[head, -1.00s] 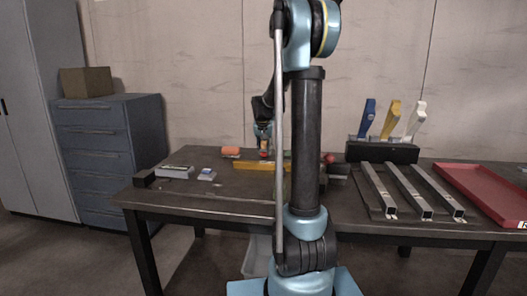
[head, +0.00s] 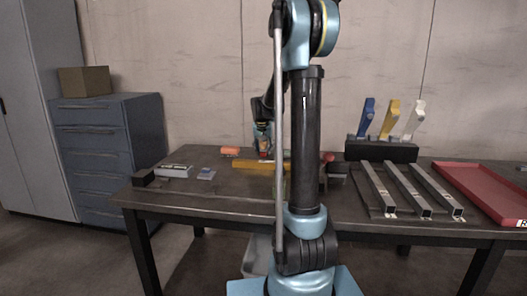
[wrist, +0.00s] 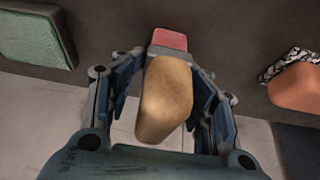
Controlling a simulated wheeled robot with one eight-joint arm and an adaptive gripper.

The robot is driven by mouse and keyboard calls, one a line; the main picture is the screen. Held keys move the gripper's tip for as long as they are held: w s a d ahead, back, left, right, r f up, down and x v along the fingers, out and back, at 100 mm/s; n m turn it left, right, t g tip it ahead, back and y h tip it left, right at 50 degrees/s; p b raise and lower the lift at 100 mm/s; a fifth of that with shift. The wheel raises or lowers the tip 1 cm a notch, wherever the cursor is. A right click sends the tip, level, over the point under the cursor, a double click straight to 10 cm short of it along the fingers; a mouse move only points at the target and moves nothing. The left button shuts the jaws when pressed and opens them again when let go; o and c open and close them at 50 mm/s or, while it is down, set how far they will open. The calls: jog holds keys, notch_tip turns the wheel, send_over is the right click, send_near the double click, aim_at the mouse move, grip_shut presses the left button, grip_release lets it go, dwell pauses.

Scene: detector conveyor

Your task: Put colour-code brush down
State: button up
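A brush-like piece with a tan, rounded body (wrist: 167,98) and a red end (wrist: 169,39) lies between the fingers of my gripper (wrist: 172,78) in the wrist view. The fingers flank it on both sides and look closed on its far part; the exact contact is partly hidden. The red end points away from the wrist camera. In the head view my gripper (head: 264,150) hangs low over the far part of the table (head: 215,205), left of my arm column, with a small reddish bit at its tip. Whether the piece touches the table is unclear.
A yellow bar (head: 250,165) and an orange block (head: 230,151) lie near my gripper. Wrist view: a green block (wrist: 37,32) at left, an orange piece (wrist: 298,87) at right. Metal rails (head: 412,190), a red tray (head: 480,190) and a black holder (head: 380,152) stand to the right.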

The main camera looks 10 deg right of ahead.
jog(key=shift+r, duration=0.3)
jog(key=v, duration=1.2)
jog(key=shift+f, duration=0.1)
